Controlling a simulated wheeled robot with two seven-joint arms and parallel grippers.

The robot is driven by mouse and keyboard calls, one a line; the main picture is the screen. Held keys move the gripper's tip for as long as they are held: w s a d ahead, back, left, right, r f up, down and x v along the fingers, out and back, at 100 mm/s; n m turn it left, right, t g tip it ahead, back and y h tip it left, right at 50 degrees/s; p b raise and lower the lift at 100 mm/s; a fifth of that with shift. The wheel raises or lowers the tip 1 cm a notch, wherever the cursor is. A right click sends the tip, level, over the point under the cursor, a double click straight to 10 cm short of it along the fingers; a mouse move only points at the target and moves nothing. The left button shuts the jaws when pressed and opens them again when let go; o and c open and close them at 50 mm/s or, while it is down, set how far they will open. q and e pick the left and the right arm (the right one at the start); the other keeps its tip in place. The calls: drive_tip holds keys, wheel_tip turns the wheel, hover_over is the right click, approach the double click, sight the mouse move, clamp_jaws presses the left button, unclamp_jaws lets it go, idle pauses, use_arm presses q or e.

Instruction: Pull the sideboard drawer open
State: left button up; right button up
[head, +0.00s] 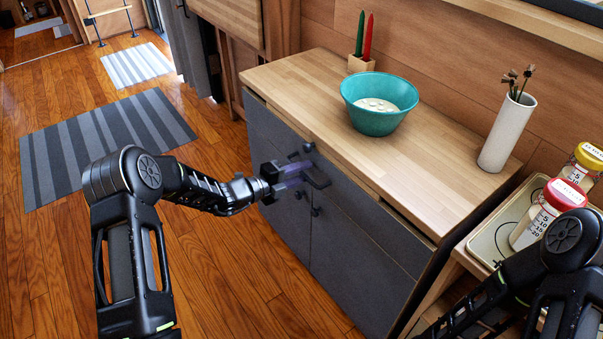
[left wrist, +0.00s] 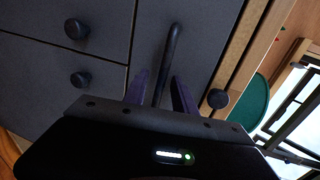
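The sideboard (head: 362,268) has dark grey fronts under a light wood top. A dark bar handle (head: 317,178) sticks out from its upper front, and it also shows in the left wrist view (left wrist: 173,50). The drawer front (head: 375,215) looks about flush with the cabinet. My left gripper (head: 300,180) is at the handle. In the left wrist view its purple fingers (left wrist: 160,92) stand apart, one on each side of the bar, with gaps visible. My right arm shows at the lower right, but its gripper is out of view.
On the top stand a teal bowl (head: 368,120), a candle holder (head: 361,64) and a white vase (head: 507,132). Round knobs (left wrist: 76,28) stick out near the handle. Jars (head: 548,207) stand at the right. Floor with a striped rug (head: 98,140) is clear at the left.

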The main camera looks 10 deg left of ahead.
use_arm(q)
clamp_jaws()
idle(0.4)
idle(1.1)
